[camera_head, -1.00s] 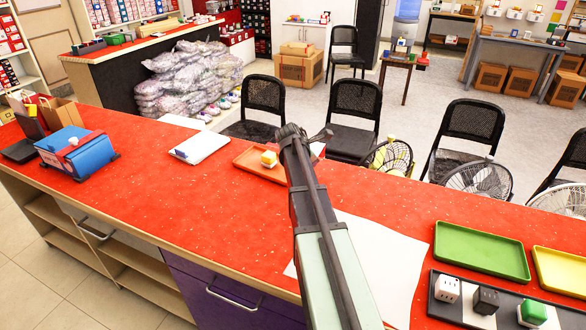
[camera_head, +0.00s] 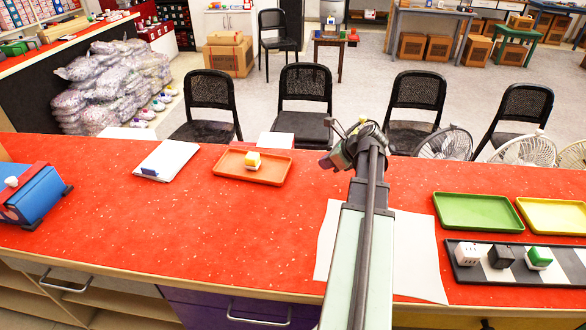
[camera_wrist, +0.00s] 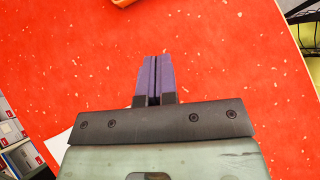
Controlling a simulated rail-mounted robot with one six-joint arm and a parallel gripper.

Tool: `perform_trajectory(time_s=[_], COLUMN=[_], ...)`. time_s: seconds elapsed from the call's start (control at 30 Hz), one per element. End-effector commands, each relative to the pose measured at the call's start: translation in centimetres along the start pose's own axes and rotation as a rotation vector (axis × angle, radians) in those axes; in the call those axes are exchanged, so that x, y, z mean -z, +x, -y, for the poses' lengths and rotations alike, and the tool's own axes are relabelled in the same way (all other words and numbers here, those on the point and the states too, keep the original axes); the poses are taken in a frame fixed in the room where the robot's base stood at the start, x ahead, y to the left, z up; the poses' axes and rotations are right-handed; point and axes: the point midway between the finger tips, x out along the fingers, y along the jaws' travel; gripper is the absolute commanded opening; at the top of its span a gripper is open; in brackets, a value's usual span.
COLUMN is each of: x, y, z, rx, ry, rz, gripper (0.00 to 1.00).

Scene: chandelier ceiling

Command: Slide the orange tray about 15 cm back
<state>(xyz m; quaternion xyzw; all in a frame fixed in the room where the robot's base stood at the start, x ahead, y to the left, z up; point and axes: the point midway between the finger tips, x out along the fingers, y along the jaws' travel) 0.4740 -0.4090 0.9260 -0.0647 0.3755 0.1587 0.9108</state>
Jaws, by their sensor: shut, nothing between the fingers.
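The orange tray (camera_head: 276,170) lies on the red counter near its back edge in the head view. A small piece of the orange tray (camera_wrist: 122,2) shows at the top edge there; the rest is out of that view.
White paper sheets (camera_head: 415,250) lie under my arm. A green tray (camera_head: 476,211), a yellow tray (camera_head: 555,214) and a dark board (camera_head: 468,270) with blocks are at right. Black chairs (camera_head: 305,95) stand behind the counter.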

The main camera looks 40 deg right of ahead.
Motion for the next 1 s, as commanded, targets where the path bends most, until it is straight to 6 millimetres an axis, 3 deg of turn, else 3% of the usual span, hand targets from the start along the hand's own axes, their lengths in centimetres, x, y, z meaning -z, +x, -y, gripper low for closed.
perform_trajectory(time_s=[0.17, 0.27, 0.67, 0.8, 1.0], x=[0.1, 0.4, 0.6, -1.7, -2.8], y=[0.6, 2.0, 10.7, 11.8, 12.8], z=[0.0, 0.1, 0.1, 0.1, 0.1], rx=[0.0, 0.0, 0.0, 0.0, 0.0], ry=[0.003, 0.001, -0.002, -0.002, 0.0], rz=[-0.001, -0.002, -0.003, -0.002, -0.003], gripper=[0.0, 0.0, 0.0, 0.0, 0.0])
